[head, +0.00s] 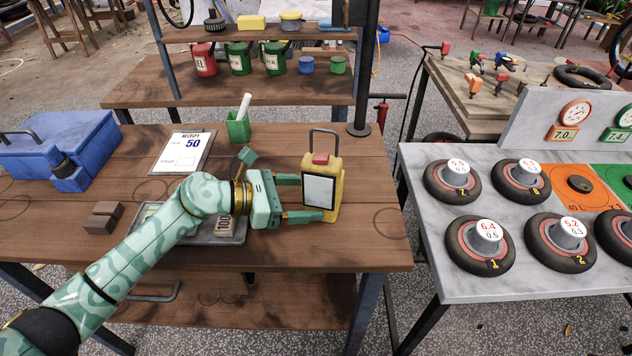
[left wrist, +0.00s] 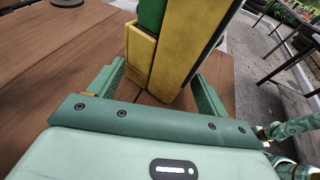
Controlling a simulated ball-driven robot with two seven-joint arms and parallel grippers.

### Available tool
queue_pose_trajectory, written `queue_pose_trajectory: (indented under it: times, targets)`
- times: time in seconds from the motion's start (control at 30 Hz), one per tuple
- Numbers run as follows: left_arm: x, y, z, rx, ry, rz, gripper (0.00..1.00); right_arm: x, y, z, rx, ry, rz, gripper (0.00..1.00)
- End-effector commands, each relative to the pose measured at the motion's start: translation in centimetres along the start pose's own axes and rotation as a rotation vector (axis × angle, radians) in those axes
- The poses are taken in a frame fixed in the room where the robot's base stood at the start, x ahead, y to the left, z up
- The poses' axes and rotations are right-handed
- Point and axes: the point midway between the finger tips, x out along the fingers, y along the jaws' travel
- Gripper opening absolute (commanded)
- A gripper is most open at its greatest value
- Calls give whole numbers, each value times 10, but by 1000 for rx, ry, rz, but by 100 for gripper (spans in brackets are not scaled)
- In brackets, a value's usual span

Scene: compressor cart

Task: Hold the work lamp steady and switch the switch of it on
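The work lamp (head: 337,204) is a yellow box with a pale front panel, a dark carrying handle and a red switch (head: 320,158) on top. It stands upright near the right end of the wooden workbench. My left gripper (head: 307,198) reaches it from the left, fingers spread at its near and far sides. In the left wrist view the lamp (left wrist: 184,45) rises between the two fingers of the left gripper (left wrist: 165,92), with gaps seeming to show beside them. Whether a finger touches it I cannot tell. My right gripper is in neither view.
The workbench (head: 340,250) also bears a blue toolbox (head: 60,140), a receipt clipboard (head: 184,152), a green pen cup (head: 238,128) and a grey tray (head: 205,238) partly under my left arm. A dark post (head: 366,70) stands behind the lamp. A marble table (head: 420,165) with wheels is right.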

Motion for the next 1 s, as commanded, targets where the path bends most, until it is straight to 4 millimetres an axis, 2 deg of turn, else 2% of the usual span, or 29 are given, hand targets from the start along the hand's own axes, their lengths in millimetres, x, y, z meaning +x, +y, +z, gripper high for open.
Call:
queue_pose_trajectory:
  times: [0.2, 0.53, 0.63, 1.0]
  targets:
    - [18, -1, -2, -1, 1, -3, 77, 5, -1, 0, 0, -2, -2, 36]
    - [19, -1, 0, 0, 0, -2, 75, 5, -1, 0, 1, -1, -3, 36]
    - [19, -1, 0, 0, 0, -2, 51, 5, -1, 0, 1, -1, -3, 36]
    - [19, -1, 0, 0, 0, -1, 0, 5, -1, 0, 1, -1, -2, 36]
